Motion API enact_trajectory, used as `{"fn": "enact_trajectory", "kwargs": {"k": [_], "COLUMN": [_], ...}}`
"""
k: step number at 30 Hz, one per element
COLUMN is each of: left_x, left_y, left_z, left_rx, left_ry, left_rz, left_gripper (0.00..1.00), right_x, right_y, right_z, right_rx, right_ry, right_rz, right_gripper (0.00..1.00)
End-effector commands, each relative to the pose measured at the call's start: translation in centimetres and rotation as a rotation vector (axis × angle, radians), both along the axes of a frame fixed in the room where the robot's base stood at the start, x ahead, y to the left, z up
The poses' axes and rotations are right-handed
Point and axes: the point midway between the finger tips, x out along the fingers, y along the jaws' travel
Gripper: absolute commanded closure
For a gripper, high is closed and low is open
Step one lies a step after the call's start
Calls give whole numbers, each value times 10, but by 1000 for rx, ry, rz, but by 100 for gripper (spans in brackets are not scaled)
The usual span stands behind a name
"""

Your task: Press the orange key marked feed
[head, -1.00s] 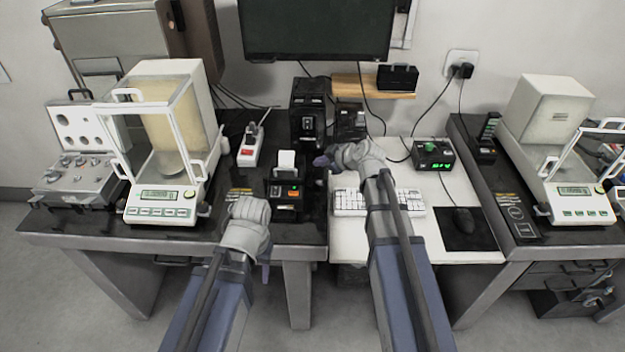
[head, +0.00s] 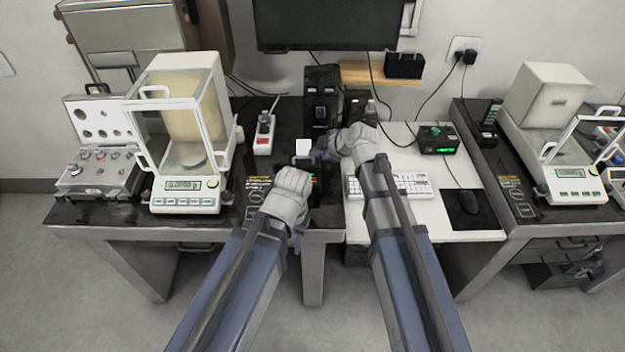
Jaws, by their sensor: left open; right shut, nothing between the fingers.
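The small black printer (head: 316,192) with white paper (head: 303,147) sticking up stands near the front edge of the dark table. Its key panel is mostly covered by my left wrist. A small bit of coloured light shows at the panel's right part, but I cannot clearly make out the orange feed key. My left gripper (head: 299,238) is open, in front of the printer at the table's front edge. My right gripper (head: 322,156) is shut and empty, just right of the paper, above or beside the printer; I cannot tell whether it touches.
A white keyboard (head: 411,184) lies right of the printer, partly behind my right arm. A balance (head: 186,187) and an open weight case (head: 98,180) stand left. Another balance (head: 572,184) is far right.

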Motion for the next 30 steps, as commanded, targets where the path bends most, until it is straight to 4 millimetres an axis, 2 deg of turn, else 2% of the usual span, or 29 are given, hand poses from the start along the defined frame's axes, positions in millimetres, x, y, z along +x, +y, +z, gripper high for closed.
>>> {"fn": "enact_trajectory", "kwargs": {"k": [8,21,30], "left_x": [0,0,0], "left_y": [0,0,0], "left_z": [-22,-80,-87], "left_rx": [0,0,0], "left_ry": [0,0,0], "left_rz": [0,0,0], "left_gripper": [50,50,50], "right_x": [0,0,0], "right_y": [0,0,0], "right_z": [-22,-80,-87], "right_rx": [1,1,1], "right_ry": [0,0,0], "right_rz": [-1,-2,-2], "right_gripper": [100,100,100]}}
